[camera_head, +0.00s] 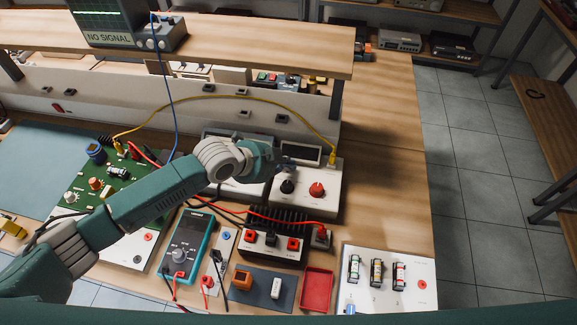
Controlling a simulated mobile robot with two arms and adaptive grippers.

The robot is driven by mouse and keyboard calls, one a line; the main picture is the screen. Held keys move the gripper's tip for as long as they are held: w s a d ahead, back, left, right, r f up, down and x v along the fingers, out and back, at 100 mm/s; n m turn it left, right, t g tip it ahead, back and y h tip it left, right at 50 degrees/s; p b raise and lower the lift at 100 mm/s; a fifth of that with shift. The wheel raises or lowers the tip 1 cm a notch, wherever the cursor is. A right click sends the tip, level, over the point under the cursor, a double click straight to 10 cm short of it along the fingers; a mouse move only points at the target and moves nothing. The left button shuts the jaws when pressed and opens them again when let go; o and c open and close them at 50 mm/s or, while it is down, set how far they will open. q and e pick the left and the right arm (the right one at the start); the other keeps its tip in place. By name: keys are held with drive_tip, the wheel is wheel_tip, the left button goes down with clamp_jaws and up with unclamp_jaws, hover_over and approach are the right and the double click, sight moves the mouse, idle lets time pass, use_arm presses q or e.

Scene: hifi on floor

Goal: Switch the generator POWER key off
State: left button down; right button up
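A white bench unit (330,178) that looks like the generator stands on the workbench right of centre. It has a dark display, a black knob (287,187) and a red knob (317,189) on its front. I cannot make out a label or the POWER key on it. My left arm reaches in from the lower left, and my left gripper (268,158) is over the left part of this unit, just above and left of the black knob. It hides part of the unit behind it. Its fingers are too unclear to tell open from shut. My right gripper is not in view.
A green circuit board (92,203), a teal multimeter (188,243), a black finned block (275,222), a red tray (317,290) and a white fuse panel (416,265) crowd the bench. Yellow, blue and red cables cross it. A shelf (250,45) overhangs the back. The bench's right strip is clear.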

use_arm(q)
drive_tip(key=shift+r, duration=0.1)
drive_tip(key=shift+r, duration=0.1)
wheel_tip(320, 180, up, 6)
drive_tip(key=p, duration=0.5)
idle(0.5)
